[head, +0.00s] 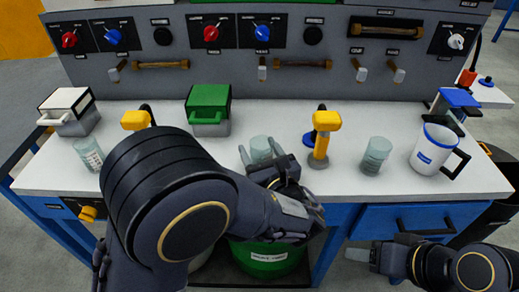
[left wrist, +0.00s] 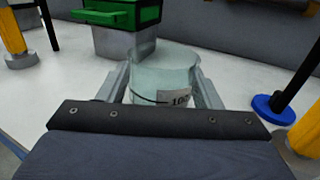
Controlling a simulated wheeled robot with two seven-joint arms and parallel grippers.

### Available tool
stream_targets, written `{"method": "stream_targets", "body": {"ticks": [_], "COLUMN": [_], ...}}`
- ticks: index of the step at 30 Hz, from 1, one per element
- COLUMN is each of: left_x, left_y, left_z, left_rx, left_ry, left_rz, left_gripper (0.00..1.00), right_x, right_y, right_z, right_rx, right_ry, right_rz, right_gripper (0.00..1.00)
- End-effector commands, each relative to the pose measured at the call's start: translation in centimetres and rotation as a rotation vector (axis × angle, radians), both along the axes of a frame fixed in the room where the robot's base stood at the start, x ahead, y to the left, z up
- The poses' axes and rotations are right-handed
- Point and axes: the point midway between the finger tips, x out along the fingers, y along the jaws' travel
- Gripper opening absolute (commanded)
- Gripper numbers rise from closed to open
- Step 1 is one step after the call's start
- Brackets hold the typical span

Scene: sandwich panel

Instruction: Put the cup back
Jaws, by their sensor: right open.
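A clear, pale glass cup (head: 261,149) stands upright near the middle of the bench. It fills the gap between the fingers of my left gripper (head: 261,160), with a finger against each side. In the left wrist view the cup (left wrist: 163,72) shows a label reading "100" between the fingertips (left wrist: 163,90). I cannot tell if its base touches the bench. Similar glass cups stand at the left (head: 88,154) and right (head: 376,156). A white mug (head: 432,148) with a blue label stands at far right. My right gripper (head: 372,256) is open and empty, low before the blue drawer.
The white bench (head: 340,185) holds a green-lidded box (head: 208,108), a white-lidded box (head: 68,110) and a yellow-topped post (head: 321,135) close right of my left gripper. Another yellow top (head: 135,120) shows behind my left arm. A knobbed panel (head: 280,60) closes the back.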

Motion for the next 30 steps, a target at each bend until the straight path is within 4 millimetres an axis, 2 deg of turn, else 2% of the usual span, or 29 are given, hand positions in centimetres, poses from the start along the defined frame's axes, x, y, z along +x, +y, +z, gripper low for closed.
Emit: {"method": "stream_targets", "body": {"ticks": [13, 17, 27, 30], "left_x": [-0.3, -2.2, -8.8, -10.0], "left_y": [-0.2, -1.0, -3.7, -4.2], "left_z": [0.5, 0.5, 0.5, 0.4], "left_rx": [-0.001, 0.0, 0.001, 0.0], "left_ry": [0.0, 0.0, -0.001, 0.0], "left_rz": [-0.002, -0.005, -0.005, -0.003], "left_gripper": [0.68, 0.68, 0.68, 0.68], "right_x": [0.0, 0.0, 0.0, 0.0], "right_y": [0.0, 0.0, 0.0, 0.0], "right_z": [0.4, 0.6, 1.4, 1.5], "right_rx": [0.0, 0.0, 0.0, 0.0], "right_ry": [0.0, 0.0, 0.0, 0.0], "right_rz": [0.0, 0.0, 0.0, 0.0], "right_gripper": [0.57, 0.57, 0.57, 0.57]}}
